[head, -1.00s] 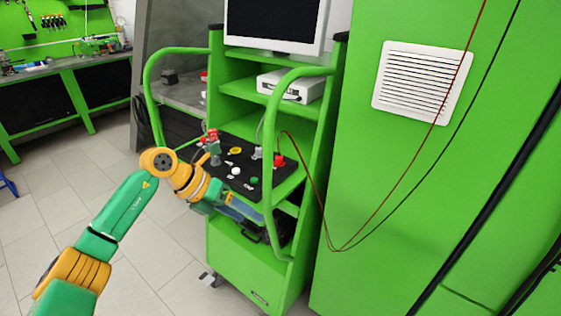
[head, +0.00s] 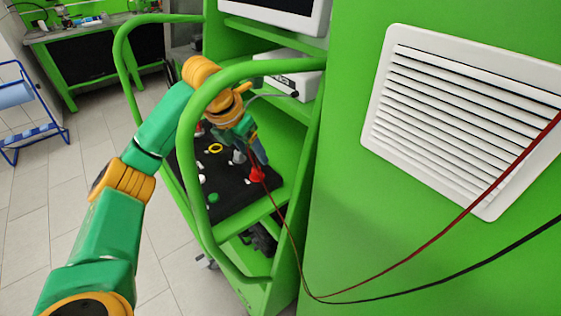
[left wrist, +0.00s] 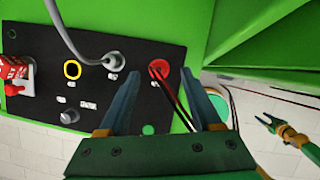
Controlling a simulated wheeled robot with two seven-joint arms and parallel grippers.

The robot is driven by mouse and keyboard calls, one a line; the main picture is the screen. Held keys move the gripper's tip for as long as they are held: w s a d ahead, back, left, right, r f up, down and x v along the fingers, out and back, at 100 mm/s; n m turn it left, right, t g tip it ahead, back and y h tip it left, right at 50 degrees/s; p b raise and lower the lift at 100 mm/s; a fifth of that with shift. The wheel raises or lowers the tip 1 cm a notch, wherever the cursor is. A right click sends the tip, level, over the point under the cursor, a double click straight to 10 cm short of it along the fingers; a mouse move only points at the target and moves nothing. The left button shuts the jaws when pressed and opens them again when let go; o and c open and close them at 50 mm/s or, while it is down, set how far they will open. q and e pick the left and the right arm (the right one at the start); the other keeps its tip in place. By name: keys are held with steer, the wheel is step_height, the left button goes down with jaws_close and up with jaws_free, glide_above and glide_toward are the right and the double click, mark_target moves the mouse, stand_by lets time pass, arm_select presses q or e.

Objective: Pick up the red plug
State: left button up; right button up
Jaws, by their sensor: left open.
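The red plug (head: 257,174) sits on the black panel of the green testbench, with a red cable running from it. In the left wrist view the red plug (left wrist: 158,69) stands ahead, between the lines of my two fingers. My left gripper (head: 259,157) is open and empty, with its fingertips close above the plug; I cannot tell whether they touch it. My right gripper (left wrist: 266,122) appears small at the right of the left wrist view, its fingers apparently apart, far from the plug.
The black panel (head: 232,196) also carries a grey plug with a cable (left wrist: 112,61), a yellow ring (left wrist: 72,69) and a red switch (left wrist: 15,72). A green rail (head: 187,160) curves in front of the bench. Red and black cables hang at the right.

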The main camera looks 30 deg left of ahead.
mark_target(256, 168)
arm_select(q)
steer(key=f, duration=0.1)
steer(key=f+p, duration=0.2)
steer(key=shift+s+a+f, duration=0.1)
steer(key=shift+s+a, duration=0.15)
steer(key=x, duration=0.2)
steer(key=shift+w+f+p, duration=0.1)
steer(key=shift+f+p, duration=0.15)
steer(key=shift+p, duration=0.05)
steer(key=shift+w+d+f, duration=0.1)
steer(key=shift+w+f, duration=0.15)
steer(key=shift+w, duration=0.15)
steer(key=shift+s+r, duration=0.1)
steer(key=shift+s, duration=0.15)
jaws_close()
steer(key=shift+w, duration=0.1)
arm_select(e)
steer(key=r, duration=0.2)
steer(key=s, duration=0.1)
steer(key=shift+s+a+r, duration=0.1)
steer(key=shift+a+r, duration=0.15)
steer(key=shift+r, duration=0.15)
